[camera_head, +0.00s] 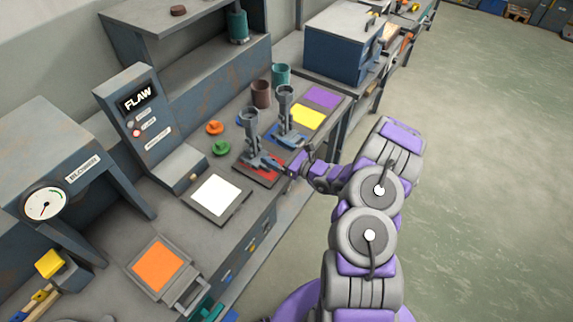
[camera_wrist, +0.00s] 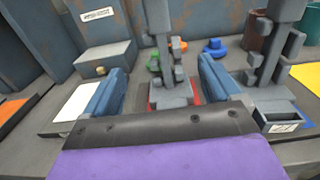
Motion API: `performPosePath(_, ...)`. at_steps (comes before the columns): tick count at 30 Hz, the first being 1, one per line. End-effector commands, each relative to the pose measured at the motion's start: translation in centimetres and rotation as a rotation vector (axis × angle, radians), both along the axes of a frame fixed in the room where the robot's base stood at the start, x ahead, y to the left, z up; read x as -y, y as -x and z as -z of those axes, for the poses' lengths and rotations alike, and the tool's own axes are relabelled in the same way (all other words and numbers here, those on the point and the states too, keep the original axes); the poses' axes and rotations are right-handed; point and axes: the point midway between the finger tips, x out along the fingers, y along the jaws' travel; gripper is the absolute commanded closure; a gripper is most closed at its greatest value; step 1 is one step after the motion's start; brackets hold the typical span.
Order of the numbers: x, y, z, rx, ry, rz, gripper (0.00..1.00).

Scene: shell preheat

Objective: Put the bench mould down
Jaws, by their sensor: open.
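A grey mould (camera_head: 251,128) with a tall post and a cup-like top stands upright on a red pad (camera_head: 273,166). In the wrist view the mould (camera_wrist: 164,55) stands between my two blue fingers, on the red pad (camera_wrist: 197,98). My gripper (camera_wrist: 162,66) is open, with a gap visible on each side of the post. In the head view my gripper (camera_head: 271,163) is low at the mould's right side; its fingers are partly hard to make out. A second similar grey mould (camera_head: 284,101) stands just behind on a blue pad, and to the right in the wrist view (camera_wrist: 278,45).
A white pad (camera_head: 215,195) and an orange pad (camera_head: 158,264) lie nearer; yellow (camera_head: 307,117) and purple (camera_head: 322,97) pads lie farther. Green (camera_head: 221,147) and orange (camera_head: 214,127) knobbed pieces sit behind the mould. A FLAW panel (camera_head: 137,103) rises at the left. The floor right is clear.

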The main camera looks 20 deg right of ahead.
Motion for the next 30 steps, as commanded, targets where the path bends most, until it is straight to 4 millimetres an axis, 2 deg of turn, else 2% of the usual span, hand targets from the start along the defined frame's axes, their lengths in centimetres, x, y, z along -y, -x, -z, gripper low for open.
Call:
performPosePath(2, -0.9, 0.2, -1.3, 0.021, 0.008, -0.038, 0.09)
performPosePath(4, -2.7, 0.5, -3.4, 0.054, 0.025, -0.101, 0.09)
performPosePath(8, -7.8, 2.3, -8.5, 0.136, 0.08, -0.284, 0.09)
performPosePath(12, -13.1, 5.8, -13.6, 0.229, 0.165, -0.498, 0.09)
performPosePath(18, -18.9, 12.8, -18.5, 0.345, 0.309, -0.794, 0.09)
performPosePath(24, -21.6, 20.4, -21.2, 0.445, 0.487, -1.071, 0.09)
performPosePath(30, -21.7, 27.8, -22.1, 0.521, 0.693, -1.328, 0.09)
